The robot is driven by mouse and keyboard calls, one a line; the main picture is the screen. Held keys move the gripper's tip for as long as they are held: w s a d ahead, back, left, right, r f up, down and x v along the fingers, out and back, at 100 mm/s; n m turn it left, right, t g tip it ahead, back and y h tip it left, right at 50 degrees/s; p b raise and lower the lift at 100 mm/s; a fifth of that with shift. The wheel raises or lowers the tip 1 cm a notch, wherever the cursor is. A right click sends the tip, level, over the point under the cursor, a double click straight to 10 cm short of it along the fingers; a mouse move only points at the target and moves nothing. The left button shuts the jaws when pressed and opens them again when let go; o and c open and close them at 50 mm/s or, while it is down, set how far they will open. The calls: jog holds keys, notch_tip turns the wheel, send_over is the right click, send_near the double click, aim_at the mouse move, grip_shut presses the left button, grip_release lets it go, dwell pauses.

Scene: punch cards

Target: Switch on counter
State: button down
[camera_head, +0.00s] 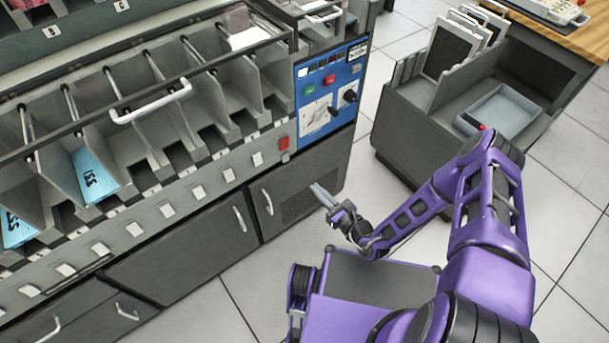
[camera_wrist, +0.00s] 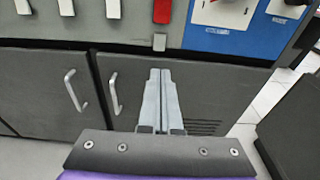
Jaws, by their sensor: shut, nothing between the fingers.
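The machine with a row of card bins carries a blue control panel (camera_head: 357,68) at its right end, with a green button (camera_head: 309,91), a red button (camera_head: 329,79) and black handles on white plates. A red switch (camera_head: 283,143) sits on the grey strip left of the panel. The red switch also shows at the top of the wrist view (camera_wrist: 162,12), cut by the edge, with a small grey piece below it. Which control is the counter's, I cannot tell. My gripper (camera_head: 316,188) is shut and empty, before the lower cabinet doors, below the panel. Its fingertips (camera_wrist: 160,72) point toward the red switch, apart from it.
White tabs (camera_head: 198,191) line the strip below the bins. Blue cards (camera_head: 92,176) lie in bins at left. Cabinet doors with handles (camera_head: 240,220) are below. A dark cart with a grey tray (camera_head: 505,112) stands at right. Tiled floor is free between machine and cart.

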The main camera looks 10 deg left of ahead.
aim_at(287, 159)
jog(key=b+x, duration=0.2)
jog(key=x, duration=1.1)
jog(key=shift+w+a, duration=0.1)
jog(key=shift+w+a+f, duration=0.1)
jog(key=shift+a, duration=0.05)
